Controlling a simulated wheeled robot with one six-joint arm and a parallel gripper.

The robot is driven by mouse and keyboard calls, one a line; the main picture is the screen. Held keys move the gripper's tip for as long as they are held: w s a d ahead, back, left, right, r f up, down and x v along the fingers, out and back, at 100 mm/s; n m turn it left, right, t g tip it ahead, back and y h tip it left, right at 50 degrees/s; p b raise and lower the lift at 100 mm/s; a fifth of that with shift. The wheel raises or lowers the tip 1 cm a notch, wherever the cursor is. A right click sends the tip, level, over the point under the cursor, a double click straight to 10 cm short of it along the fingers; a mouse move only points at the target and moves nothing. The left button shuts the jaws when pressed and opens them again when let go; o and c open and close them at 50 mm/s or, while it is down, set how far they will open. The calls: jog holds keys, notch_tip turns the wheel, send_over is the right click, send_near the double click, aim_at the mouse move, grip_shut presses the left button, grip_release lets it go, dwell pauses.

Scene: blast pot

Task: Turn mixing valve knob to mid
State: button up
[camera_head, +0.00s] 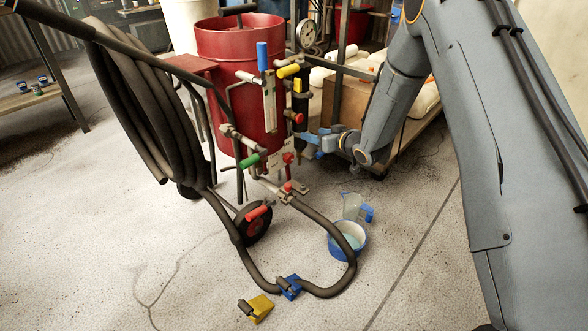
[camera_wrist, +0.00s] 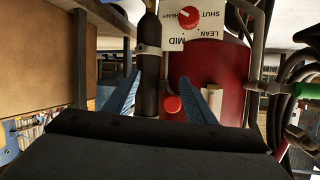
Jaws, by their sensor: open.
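The mixing valve knob (camera_wrist: 190,17) is a small red round knob on a white plate (camera_wrist: 215,40) at the top of the wrist view. The plate carries the words SHUT, HEAVY, LEAN and MID, and the knob's exact pointing is too small to tell. In the head view the white plate (camera_head: 279,153) with a red knob (camera_head: 288,158) sits low on the front of the red pot (camera_head: 240,95). My gripper (camera_head: 316,143) is to the right of that plate, apart from it. Its blue fingers are spread open and empty, also in the wrist view (camera_wrist: 168,92).
Another red round part (camera_wrist: 172,103) shows between the fingers, beside a dark cylinder (camera_wrist: 147,70). Green (camera_head: 250,160), blue (camera_head: 262,56) and yellow (camera_head: 288,71) handles stick out near the pot. A hose (camera_head: 345,240), blue bowl (camera_head: 347,240) and jug (camera_head: 352,205) are on the floor.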

aim_at(291, 159)
notch_tip(291, 159, down, 14)
jog(key=s+a+n+y+b, duration=0.1)
jog(key=s+a+y+b, duration=0.1)
jog(key=y+b, duration=0.35)
jog(key=b+x, duration=0.2)
jog(key=x, duration=0.4)
jog(key=shift+s+r, duration=0.1)
jog(key=shift+b+x, duration=0.5)
jog(key=shift+x, duration=0.4)
jog(key=shift+r, duration=0.1)
jog(key=c, duration=1)
